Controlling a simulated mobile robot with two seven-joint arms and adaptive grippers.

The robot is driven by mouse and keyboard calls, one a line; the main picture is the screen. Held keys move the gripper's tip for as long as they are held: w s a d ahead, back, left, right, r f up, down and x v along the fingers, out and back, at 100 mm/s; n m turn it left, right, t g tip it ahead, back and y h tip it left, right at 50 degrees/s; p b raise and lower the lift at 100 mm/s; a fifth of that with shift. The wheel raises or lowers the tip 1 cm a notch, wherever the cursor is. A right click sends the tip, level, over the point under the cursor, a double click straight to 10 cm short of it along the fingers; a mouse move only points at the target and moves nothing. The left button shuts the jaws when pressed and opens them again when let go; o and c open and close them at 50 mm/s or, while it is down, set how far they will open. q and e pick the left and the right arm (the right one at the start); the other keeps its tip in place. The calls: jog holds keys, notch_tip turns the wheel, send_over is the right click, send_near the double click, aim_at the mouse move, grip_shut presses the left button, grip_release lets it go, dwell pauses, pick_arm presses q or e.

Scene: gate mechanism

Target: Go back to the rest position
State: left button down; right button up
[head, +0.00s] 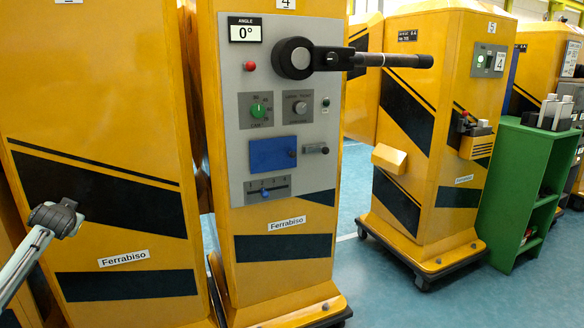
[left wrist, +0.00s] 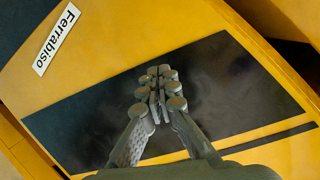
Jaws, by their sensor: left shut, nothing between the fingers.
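My left gripper (left wrist: 158,98) shows in the left wrist view with its fingers together and nothing between them. It is in front of a yellow housing with a dark panel (left wrist: 225,85) and a Ferrabiso label (left wrist: 56,40). In the head view, a grey part of my left arm reaches in at the left, in front of the leftmost yellow cabinet (head: 95,75). My right gripper is in neither view. The middle gate cabinet (head: 282,205) has a dark lever (head: 395,60) pointing right, horizontal, and its angle display (head: 245,29) reads 0°.
The middle cabinet's panel carries a red button (head: 250,66), a green knob (head: 257,110), a blue cover (head: 273,154) and a slider (head: 266,190). Another yellow cabinet (head: 440,130) and a green shelf (head: 512,170) stand at right. Blue floor (head: 375,290) is free between the cabinets.

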pick_arm(q)
jog(key=s+d+f+m+g+h, duration=0.1)
jog(key=s+d+f, duration=0.4)
jog(key=f, duration=0.4)
jog(key=s+d+f+g+h, duration=0.1)
jog(key=s+d+f+g, duration=0.1)
jog(key=s+d+f, duration=0.5)
jog(key=s+d+f+m+g+h, duration=0.15)
jog(key=d+f, duration=0.25)
jog(key=f, duration=0.6)
jog(key=s+d+f+g+h, duration=0.1)
jog(key=s+d+f, duration=0.3)
jog(key=s, duration=0.5)
jog(key=s+d+f+h, duration=0.1)
jog(key=s+d+f, duration=0.3)
jog(key=s+d, duration=0.4)
jog(key=s+d+f+g+h, duration=0.1)
jog(key=s+d+f, duration=0.3)
jog(key=s, duration=0.5)
jog(key=shift+s+d+f+n+g, duration=0.35)
jog(key=shift+d+n, duration=0.1)
jog(key=shift+d, duration=0.7)
jog(key=shift+h, duration=0.35)
